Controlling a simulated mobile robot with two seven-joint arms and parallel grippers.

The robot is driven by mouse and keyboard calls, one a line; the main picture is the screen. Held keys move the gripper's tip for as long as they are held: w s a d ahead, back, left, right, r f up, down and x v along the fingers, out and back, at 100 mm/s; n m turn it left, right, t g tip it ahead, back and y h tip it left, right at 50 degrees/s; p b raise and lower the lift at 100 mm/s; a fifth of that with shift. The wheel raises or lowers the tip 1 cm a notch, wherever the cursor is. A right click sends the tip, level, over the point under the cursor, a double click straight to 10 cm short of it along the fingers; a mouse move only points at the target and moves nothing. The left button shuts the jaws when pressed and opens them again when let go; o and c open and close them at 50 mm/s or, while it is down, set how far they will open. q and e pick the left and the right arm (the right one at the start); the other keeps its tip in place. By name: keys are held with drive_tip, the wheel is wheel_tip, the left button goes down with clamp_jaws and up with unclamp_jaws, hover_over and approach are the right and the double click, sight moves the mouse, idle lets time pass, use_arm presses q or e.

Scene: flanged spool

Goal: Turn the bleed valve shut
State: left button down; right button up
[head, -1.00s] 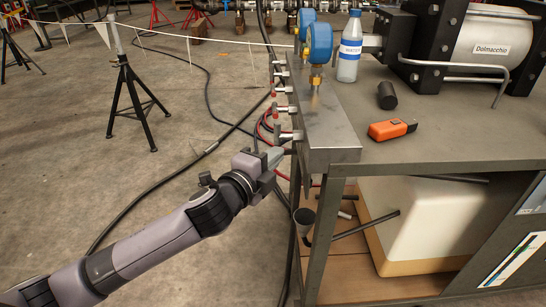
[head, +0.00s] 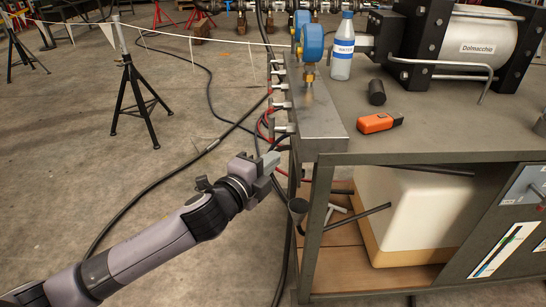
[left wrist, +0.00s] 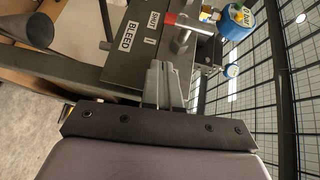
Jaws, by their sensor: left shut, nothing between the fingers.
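The white BLEED label (left wrist: 131,38) is on the dark face of the manifold block in the left wrist view. A dark bar with a short stem (left wrist: 105,24) stands out beside it and looks like the bleed valve's handle; its setting is hard to tell. The steel manifold block (head: 318,125) sits on the bench's left edge in the head view. My left gripper (head: 271,161) is shut and empty, left of and lower than the block's near end. In the left wrist view its fingers (left wrist: 163,85) point at the block, below the labels. My right gripper is out of view.
Blue gauges (head: 312,42), a water bottle (head: 342,48), an orange tool (head: 378,122) and a black cylinder (head: 376,92) are on the bench. Hoses hang beside the block.

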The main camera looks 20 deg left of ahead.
use_arm(q)
drive_tip(key=f+v, duration=0.1)
drive_tip(key=v, duration=0.8)
drive_tip(key=s+a+f+n+g+y, duration=0.1)
drive_tip(key=s+f+n+g, duration=0.2)
drive_tip(key=s+f+n, duration=0.8)
drive_tip(key=s+a+f+n+g+y, duration=0.25)
drive_tip(key=s+f+n, duration=0.45)
drive_tip(key=f, duration=0.5)
wheel_tip(320, 180, up, 10)
drive_tip(key=p, duration=1.3)
drive_tip(key=shift+w+a+r+n, duration=0.15)
drive_tip(key=shift+w+a+n, duration=0.15)
drive_tip(key=shift+w, duration=0.1)
drive_tip(key=shift+h, duration=0.25)
